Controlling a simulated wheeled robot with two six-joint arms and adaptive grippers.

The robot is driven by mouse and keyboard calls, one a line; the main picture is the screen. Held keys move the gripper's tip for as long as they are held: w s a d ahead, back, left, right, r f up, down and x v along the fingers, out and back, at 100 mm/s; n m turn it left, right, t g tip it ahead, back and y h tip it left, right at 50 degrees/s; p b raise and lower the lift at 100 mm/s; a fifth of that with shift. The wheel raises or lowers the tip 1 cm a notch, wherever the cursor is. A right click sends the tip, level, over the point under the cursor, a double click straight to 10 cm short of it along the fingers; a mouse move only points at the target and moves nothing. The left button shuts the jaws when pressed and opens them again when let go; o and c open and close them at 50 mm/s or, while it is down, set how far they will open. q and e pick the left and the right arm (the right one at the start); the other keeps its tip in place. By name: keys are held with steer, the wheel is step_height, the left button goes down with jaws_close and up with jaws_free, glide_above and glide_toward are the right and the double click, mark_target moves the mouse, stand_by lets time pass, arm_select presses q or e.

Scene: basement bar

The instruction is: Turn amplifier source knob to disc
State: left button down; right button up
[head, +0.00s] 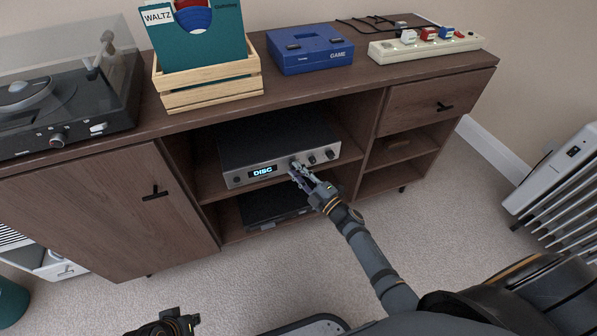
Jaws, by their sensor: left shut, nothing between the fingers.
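The amplifier (275,145) is a dark box with a silver front on the cabinet's upper middle shelf. Its lit display (263,171) reads "DISC". Two knobs (330,154) show at the right of its front. My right gripper (295,170) is at the front, just right of the display, with its fingertips at the leftmost knob, which they largely hide. I cannot tell whether the fingers touch or grip that knob. My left gripper (165,322) shows only partly at the bottom edge, shut and away from the cabinet.
A dark device (262,207) lies on the shelf below. On the cabinet top stand a turntable (60,105), a wooden record crate (210,97), a blue game console (308,50) and a power strip (425,47). A radiator (560,180) stands at right.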

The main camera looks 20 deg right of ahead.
steer(key=o, duration=0.4)
steer(key=shift+c, duration=0.2)
steer(key=v, duration=1.2)
